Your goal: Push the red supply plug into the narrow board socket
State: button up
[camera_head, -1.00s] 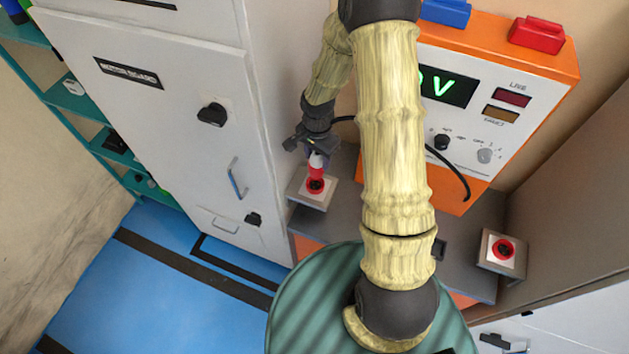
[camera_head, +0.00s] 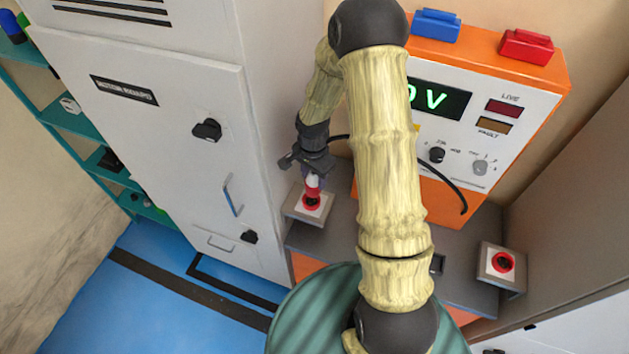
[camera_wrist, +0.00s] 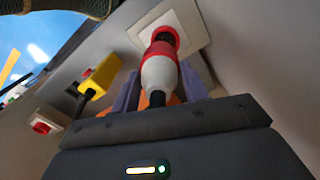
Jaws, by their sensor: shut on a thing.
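The red supply plug (camera_head: 312,184), red with a white rear part, stands at the socket on the left. My gripper (camera_head: 313,173) is shut on it from above. In the wrist view the plug (camera_wrist: 160,72) sits between the two purple fingers. Its red front meets the dark, red-rimmed opening of the board socket (camera_wrist: 191,24), a pale square plate. The socket (camera_head: 323,205) also shows in the head view, on its small grey block. The plug hides part of the opening, so I cannot tell how deep it sits.
A tall grey cabinet (camera_head: 150,130) stands close left of the gripper. The orange supply unit (camera_head: 480,85) stands behind, with a black cable near my arm. A second red-ringed socket (camera_head: 503,262) is at the right. A yellow connector (camera_wrist: 100,76) shows in the wrist view.

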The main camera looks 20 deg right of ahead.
aim_at(311, 187)
jog(key=shift+w+a+f+m+b, duration=0.15)
jog(key=shift+f+m+b, duration=0.2)
jog(key=shift+f+b, duration=0.25)
jog(key=shift+w+a+f+m+b, duration=0.15)
jog(key=shift+f+m+b, duration=0.2)
jog(key=shift+f, duration=0.35)
jog(key=shift+w+f+m+b, duration=0.15)
jog(key=shift+f+m+b, duration=0.15)
jog(key=shift+f+b, duration=0.3)
jog(key=shift+w+f+b, duration=0.15)
jog(key=shift+f+b, duration=0.7)
jog(key=shift+f, duration=0.05)
dwell(0.7)
jog(key=shift+d+f, duration=0.15)
jog(key=shift+a+f+b, duration=0.2)
jog(key=shift+f+b, duration=0.05)
jog(key=shift+b, duration=0.05)
jog(key=shift+s+d+f+b, duration=0.1)
jog(key=shift+s+f+b, duration=0.2)
jog(key=shift+f, duration=0.1)
jog(key=o, duration=1.4)
jog(key=shift+w, duration=0.1)
jog(key=shift+c, duration=0.2)
